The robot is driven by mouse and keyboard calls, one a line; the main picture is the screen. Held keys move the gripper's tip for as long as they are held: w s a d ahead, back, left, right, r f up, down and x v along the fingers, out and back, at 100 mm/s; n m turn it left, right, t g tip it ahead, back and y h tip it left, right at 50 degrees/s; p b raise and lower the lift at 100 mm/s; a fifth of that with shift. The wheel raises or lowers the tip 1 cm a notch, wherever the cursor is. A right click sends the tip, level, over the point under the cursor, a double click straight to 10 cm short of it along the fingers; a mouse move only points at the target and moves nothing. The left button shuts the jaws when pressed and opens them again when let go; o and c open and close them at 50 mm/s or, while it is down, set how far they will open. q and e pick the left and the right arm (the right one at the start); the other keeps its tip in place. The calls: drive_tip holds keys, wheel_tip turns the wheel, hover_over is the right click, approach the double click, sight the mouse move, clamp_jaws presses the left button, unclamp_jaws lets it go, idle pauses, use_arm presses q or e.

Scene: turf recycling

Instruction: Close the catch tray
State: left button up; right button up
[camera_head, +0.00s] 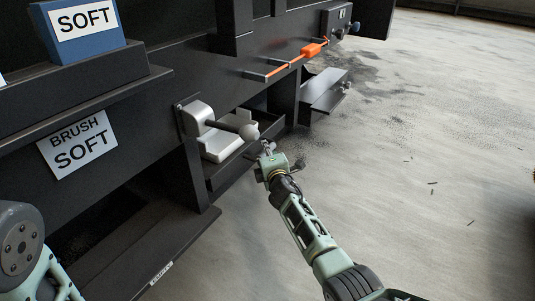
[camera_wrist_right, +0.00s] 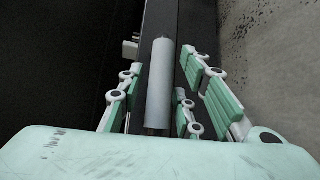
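The catch tray appears to be the dark open drawer (camera_head: 240,168) under the machine, pulled out, with a pale block-like item (camera_head: 222,143) inside it. My right gripper (camera_head: 267,150) is at the tray's outer front edge. In the right wrist view, a grey cylindrical bar (camera_wrist_right: 160,88), seemingly the tray's handle, lies between the spread fingers of my right gripper (camera_wrist_right: 168,95). Gaps show on both sides of the bar, so the fingers are open around it. My left gripper is out of view; only part of my left arm shows at the lower left.
A lever with a pale ball knob (camera_head: 249,131) juts out from a white housing (camera_head: 197,118) above the tray. An orange handle (camera_head: 311,50) and a small dark shelf (camera_head: 326,91) are farther along the machine. A blue SOFT box (camera_head: 82,29) stands on a ledge.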

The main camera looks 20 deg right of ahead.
drive_tip(key=shift+o, duration=0.2)
drive_tip(key=shift+s+d+r, duration=0.1)
drive_tip(key=shift+s+d, duration=0.1)
drive_tip(key=shift+s, duration=0.25)
drive_tip(key=s+a+r, duration=0.1)
drive_tip(key=s, duration=1)
drive_tip(key=shift+a+r, duration=0.2)
